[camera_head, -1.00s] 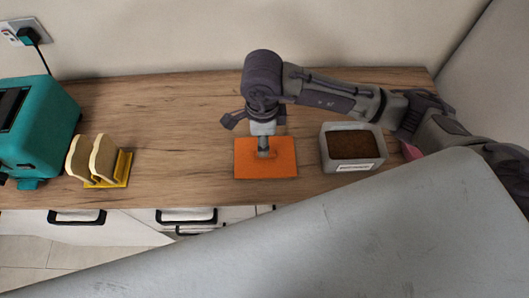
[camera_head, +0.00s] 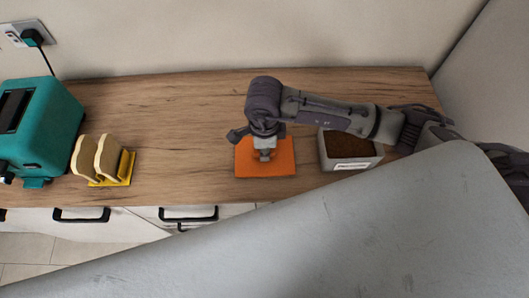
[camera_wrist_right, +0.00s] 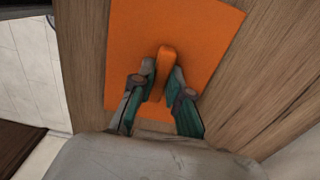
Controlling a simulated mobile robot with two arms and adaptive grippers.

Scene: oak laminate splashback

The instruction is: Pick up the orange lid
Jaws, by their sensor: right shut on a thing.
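The orange lid (camera_head: 266,169) is a flat orange rectangle lying on the wooden counter near its front edge. In the right wrist view the lid (camera_wrist_right: 205,45) shows a raised orange handle (camera_wrist_right: 165,62) in its middle. My right gripper (camera_head: 264,154) is above the lid, pointing down. In the right wrist view my right gripper (camera_wrist_right: 162,88) has one finger on each side of the handle and is shut on it. The lid looks to be at counter level; I cannot tell whether it is lifted. My left gripper is not in view.
A grey container (camera_head: 348,163) with brown contents and a white label stands just right of the lid. A yellow rack (camera_head: 127,168) with bread slices and a teal toaster (camera_head: 40,135) are at the left. The counter (camera_head: 185,140) between rack and lid is clear.

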